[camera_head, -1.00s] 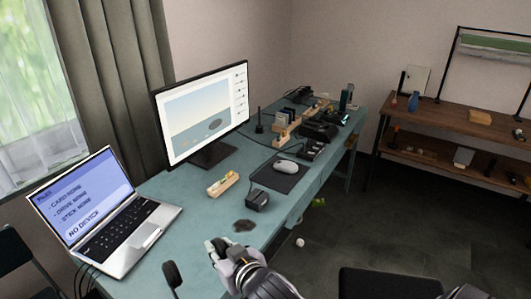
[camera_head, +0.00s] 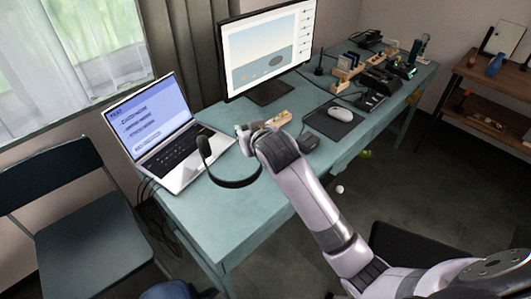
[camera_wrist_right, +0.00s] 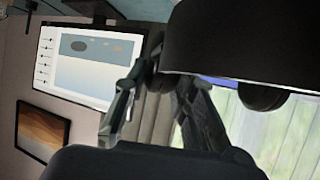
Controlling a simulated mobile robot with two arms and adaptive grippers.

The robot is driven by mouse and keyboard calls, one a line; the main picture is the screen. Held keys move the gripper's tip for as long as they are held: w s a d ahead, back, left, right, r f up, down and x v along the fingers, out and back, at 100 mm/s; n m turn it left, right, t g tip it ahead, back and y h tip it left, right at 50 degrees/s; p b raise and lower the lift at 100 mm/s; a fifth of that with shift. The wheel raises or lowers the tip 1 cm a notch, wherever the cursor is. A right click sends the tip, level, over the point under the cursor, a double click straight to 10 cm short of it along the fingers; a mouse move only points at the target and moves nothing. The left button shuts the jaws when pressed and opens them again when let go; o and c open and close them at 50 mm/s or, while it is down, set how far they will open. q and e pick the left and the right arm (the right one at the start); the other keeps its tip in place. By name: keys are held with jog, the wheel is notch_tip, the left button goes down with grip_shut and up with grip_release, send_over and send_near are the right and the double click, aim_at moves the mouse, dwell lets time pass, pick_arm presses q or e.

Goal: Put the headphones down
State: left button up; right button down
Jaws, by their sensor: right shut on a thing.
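The black headphones (camera_head: 232,183) show in the head view at the front part of the teal table (camera_head: 255,215). One ear cup (camera_head: 204,147) stands up at the left, in front of the laptop, and the band curves below it toward my gripper. My right gripper (camera_head: 243,132) is shut on the headphones at their far side; my own wrist hides the grasp. I cannot tell whether the band touches the table. In the right wrist view, a large dark part of the headphones (camera_wrist_right: 245,45) fills the upper right, close to the fingers (camera_wrist_right: 160,110). My left gripper is not in view.
An open laptop (camera_head: 175,150) stands left of the headphones. A monitor (camera_head: 265,50) is behind. A wooden holder (camera_head: 279,118), a mouse (camera_head: 341,113) on a dark pad and a small black box (camera_head: 308,142) lie beyond my wrist. The front tabletop is clear.

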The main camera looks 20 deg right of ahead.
notch_tip(320, 180, down, 18)
dwell(0.4)
jog(key=shift+f, duration=0.1)
jog(key=c, duration=1.3)
grip_release()
jog(key=v, duration=1.2)
